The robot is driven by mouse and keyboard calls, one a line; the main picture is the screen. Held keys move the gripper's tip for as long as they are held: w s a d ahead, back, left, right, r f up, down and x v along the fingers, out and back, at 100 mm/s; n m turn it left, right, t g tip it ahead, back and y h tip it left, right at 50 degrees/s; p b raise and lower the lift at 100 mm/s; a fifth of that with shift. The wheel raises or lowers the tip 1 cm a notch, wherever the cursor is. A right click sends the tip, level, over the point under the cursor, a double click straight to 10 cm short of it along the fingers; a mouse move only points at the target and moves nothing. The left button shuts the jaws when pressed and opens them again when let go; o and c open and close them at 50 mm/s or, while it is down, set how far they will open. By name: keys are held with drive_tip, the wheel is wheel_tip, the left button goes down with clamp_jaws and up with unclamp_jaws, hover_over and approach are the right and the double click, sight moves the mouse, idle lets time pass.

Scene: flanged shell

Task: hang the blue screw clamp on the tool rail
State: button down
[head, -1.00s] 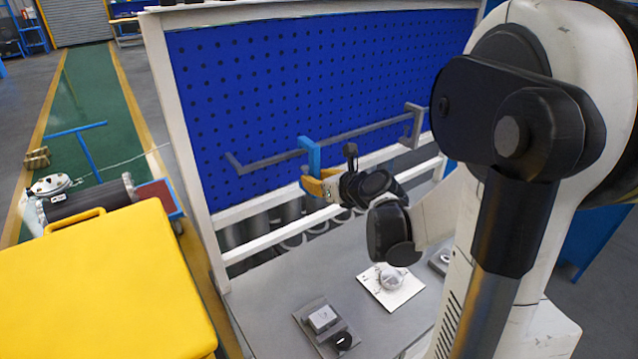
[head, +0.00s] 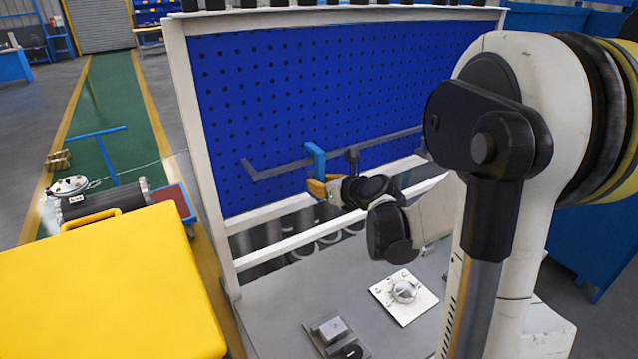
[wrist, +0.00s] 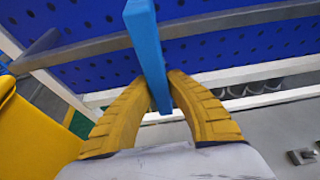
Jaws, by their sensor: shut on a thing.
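The blue screw clamp (head: 318,160) is held upright in my gripper (head: 318,187), in front of the pegboard. In the wrist view the clamp shows as a long blue bar (wrist: 147,45) between the yellow fingers of my gripper (wrist: 160,92), which are shut on its lower part. The tool rail (head: 282,167) is a grey bar standing out from the pegboard. The clamp's upper part overlaps the rail in both views, and the rail (wrist: 220,22) passes behind it in the wrist view. I cannot tell whether they touch. The clamp's far side is hidden.
The blue pegboard (head: 300,90) has a white frame. Below it, a grey table (head: 275,310) carries a white plate with a round part (head: 403,292) and a small block on a base (head: 332,330). A yellow case (head: 110,285) stands at left. My arm hides the rail's right end.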

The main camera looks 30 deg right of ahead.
drive_tip(key=c, duration=1.4)
unclamp_jaws()
drive_tip(key=shift+o, duration=0.2)
drive_tip(key=shift+s+r, duration=0.1)
drive_tip(key=shift+s, duration=0.05)
